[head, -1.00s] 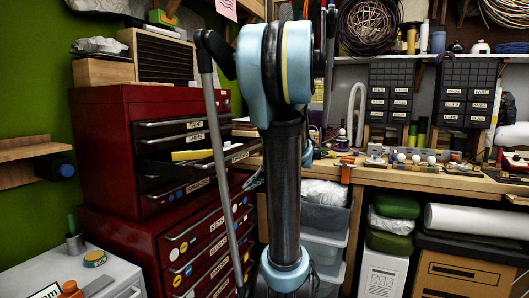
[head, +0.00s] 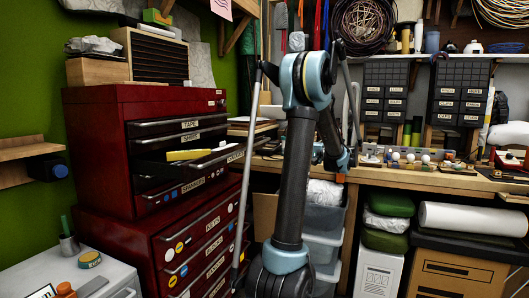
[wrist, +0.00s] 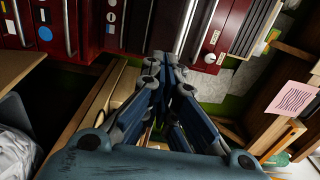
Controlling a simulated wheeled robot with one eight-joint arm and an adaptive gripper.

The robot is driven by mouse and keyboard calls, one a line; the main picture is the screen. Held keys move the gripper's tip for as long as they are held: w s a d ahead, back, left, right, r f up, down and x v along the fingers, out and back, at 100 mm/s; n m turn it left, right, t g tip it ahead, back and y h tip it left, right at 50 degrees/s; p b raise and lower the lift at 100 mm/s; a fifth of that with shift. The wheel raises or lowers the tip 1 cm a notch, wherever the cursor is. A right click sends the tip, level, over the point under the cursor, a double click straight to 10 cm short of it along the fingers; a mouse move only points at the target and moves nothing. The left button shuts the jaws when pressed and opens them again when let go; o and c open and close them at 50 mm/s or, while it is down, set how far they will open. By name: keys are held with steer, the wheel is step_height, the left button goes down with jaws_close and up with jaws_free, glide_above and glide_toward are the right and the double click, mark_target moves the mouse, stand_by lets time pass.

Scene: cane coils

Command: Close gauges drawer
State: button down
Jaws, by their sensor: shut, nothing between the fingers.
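The gauges drawer (head: 234,155) is pulled out of the upper red tool chest (head: 97,140), below the tape and shims drawers. Its label is small and hard to read. Something yellow (head: 184,155) lies inside it. My arm stands in front of the chest's right side, bent over and down to the right of the drawer. In the head view my fingertips cannot be made out. In the wrist view my gripper (wrist: 165,70) is shut and empty, pointing toward red drawer fronts with metal handles. I cannot tell whether it touches any of them.
A wooden workbench (head: 460,181) with small items runs along the right, with clear plastic bins (head: 322,222) beneath it. A white cabinet (head: 40,270) stands at the front left. A lower red chest (head: 135,245) supports the upper one.

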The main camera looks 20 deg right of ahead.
steer(key=x, duration=1.4)
